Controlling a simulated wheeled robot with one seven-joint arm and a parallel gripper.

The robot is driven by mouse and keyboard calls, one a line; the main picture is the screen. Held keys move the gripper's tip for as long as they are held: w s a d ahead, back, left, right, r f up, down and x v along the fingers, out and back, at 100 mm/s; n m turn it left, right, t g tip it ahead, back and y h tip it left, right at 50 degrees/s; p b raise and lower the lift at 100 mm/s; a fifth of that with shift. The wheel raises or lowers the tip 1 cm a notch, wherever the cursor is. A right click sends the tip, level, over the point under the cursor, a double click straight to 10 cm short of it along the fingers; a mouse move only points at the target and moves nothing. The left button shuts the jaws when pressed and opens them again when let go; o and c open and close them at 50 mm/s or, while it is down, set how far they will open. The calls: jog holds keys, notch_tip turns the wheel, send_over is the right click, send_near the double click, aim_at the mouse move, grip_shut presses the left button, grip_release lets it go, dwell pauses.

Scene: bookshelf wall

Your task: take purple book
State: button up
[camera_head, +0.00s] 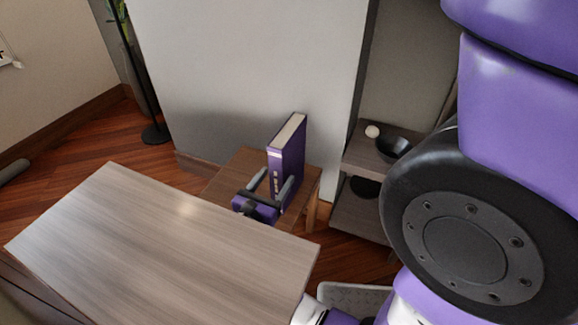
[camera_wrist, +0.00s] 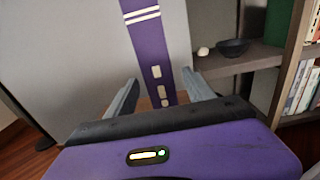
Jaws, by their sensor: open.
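The purple book (camera_head: 289,152) stands upright on a small brown wooden table (camera_head: 237,178), with its spine facing my gripper and its cream page edges showing on top. My gripper (camera_head: 271,183) is open at the lower part of the spine. In the wrist view the spine of the purple book (camera_wrist: 152,50) rises between the two grey fingers of my gripper (camera_wrist: 157,95), with a finger on each side. I cannot tell whether either finger touches it. The foot of the book is hidden behind the gripper body in the wrist view.
A larger wood-topped surface (camera_head: 165,250) lies in front of the small table. A grey wall panel (camera_head: 245,70) stands behind the book. To the right, a shelf unit (camera_head: 365,158) holds a black bowl (camera_head: 394,147) and a white ball (camera_head: 372,131). Upright books (camera_wrist: 303,90) show at the wrist view's right edge.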

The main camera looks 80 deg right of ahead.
aim_at(289, 165)
jog(key=b+x, duration=0.2)
jog(key=x, duration=0.5)
jog(key=shift+s+d, duration=0.1)
jog(key=shift+d, duration=0.15)
grip_shut()
dwell(1.1)
jog(key=shift+r, duration=0.15)
